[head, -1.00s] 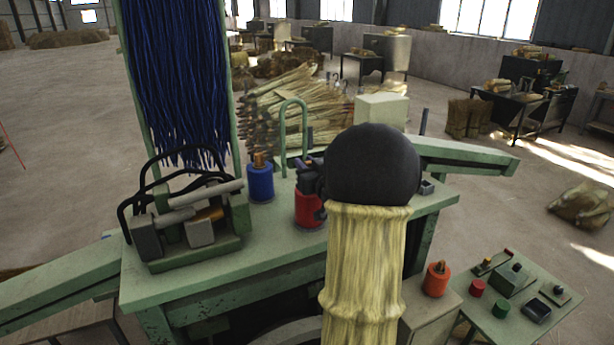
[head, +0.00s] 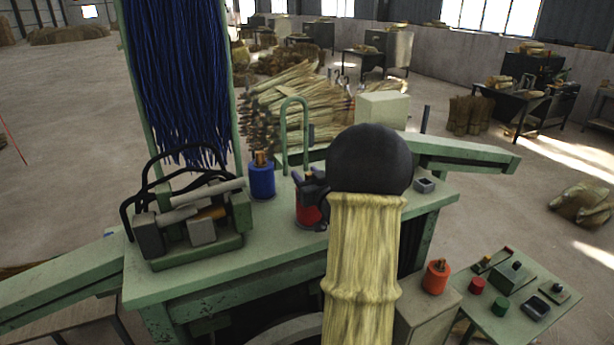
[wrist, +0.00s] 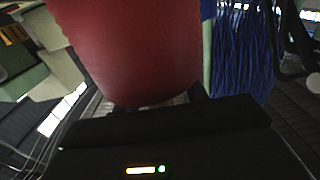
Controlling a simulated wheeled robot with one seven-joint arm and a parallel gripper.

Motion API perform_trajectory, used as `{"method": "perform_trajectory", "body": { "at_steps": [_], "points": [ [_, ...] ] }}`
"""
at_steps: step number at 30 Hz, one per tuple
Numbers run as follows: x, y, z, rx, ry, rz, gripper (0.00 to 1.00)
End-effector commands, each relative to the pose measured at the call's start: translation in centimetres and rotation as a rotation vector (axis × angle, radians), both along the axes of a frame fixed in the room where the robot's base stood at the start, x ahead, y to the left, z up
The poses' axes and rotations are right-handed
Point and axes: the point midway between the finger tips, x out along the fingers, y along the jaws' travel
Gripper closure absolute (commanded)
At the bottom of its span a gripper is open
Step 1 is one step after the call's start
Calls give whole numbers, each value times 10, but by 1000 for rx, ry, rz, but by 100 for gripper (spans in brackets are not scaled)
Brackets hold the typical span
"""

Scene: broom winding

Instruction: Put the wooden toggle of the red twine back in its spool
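The red spool (head: 306,214) stands on the green bench, left of the middle in the head view. Only its lower left part shows there. My dark gripper (head: 311,187) is at the top of this spool and covers it. The wrist view is largely filled by a smooth red rounded body (wrist: 128,50), very close to the camera, which looks like the red spool. I cannot make out the wooden toggle or the red twine for certain. The fingertips are hidden or too small to tell whether they are open or shut on anything.
A blue spool (head: 262,182) with an orange-brown top stands left of the red one. A clamp-like machine (head: 198,222) fills the bench's left side; a green hoop (head: 285,135) rises behind. An orange spool (head: 436,279) stands at right. Blue fibres (head: 180,80) hang at left.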

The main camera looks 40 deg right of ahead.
Motion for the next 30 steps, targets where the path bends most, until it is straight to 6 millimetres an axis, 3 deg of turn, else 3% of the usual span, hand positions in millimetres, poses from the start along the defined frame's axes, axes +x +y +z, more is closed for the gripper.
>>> {"method": "perform_trajectory", "body": {
  "at_steps": [10,14,30],
  "points": [
    [-1,-1,3,0,0,-2,57],
    [-12,1,0,-1,0,-4,57],
    [-105,24,-1,-1,-1,-3,57]
  ]
}}
